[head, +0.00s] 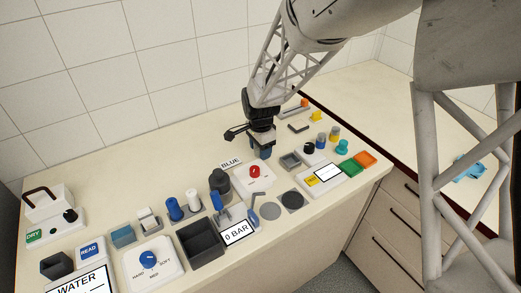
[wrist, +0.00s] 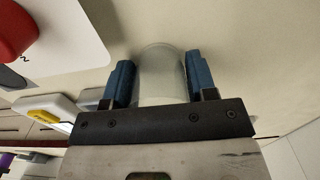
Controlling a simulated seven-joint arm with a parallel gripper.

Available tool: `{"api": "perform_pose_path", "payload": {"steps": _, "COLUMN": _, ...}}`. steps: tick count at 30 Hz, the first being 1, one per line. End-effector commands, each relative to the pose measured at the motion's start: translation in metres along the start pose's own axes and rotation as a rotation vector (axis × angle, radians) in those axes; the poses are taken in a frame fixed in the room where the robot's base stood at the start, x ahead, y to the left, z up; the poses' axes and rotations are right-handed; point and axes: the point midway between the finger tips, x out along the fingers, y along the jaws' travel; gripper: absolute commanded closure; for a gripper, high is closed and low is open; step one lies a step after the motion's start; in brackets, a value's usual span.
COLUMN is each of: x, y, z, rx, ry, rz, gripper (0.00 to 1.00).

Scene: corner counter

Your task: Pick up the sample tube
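A pale, translucent cylinder (wrist: 162,75), which looks like the sample tube, stands between the two blue fingers of my gripper (wrist: 161,85) in the wrist view. It fills nearly all the space between them. I see no clear gap on either side, but cannot tell whether the fingers press on it. In the head view my gripper (head: 262,153) points down, low over the back of the counter, right of the BLUE label. The tube cannot be made out there, hidden by the gripper.
A panel with a red knob (head: 255,171) sits just in front of my gripper. A dark open bin (head: 201,241) is at front left.

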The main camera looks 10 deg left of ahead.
Motion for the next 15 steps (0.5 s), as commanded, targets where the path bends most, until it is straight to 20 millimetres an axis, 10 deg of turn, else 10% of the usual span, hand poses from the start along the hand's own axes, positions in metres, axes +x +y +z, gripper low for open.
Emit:
{"api": "perform_pose_path", "payload": {"steps": 4, "x": 0.0, "y": 0.0, "z": 0.0, "rx": 0.0, "ry": 0.0, "rz": 0.0, "gripper": 0.72}}
{"api": "perform_pose_path", "payload": {"steps": 15, "x": -0.0031, "y": -0.0002, "z": -0.0001, "rx": 0.0, "ry": 0.0, "rz": -0.001, "gripper": 0.72}}
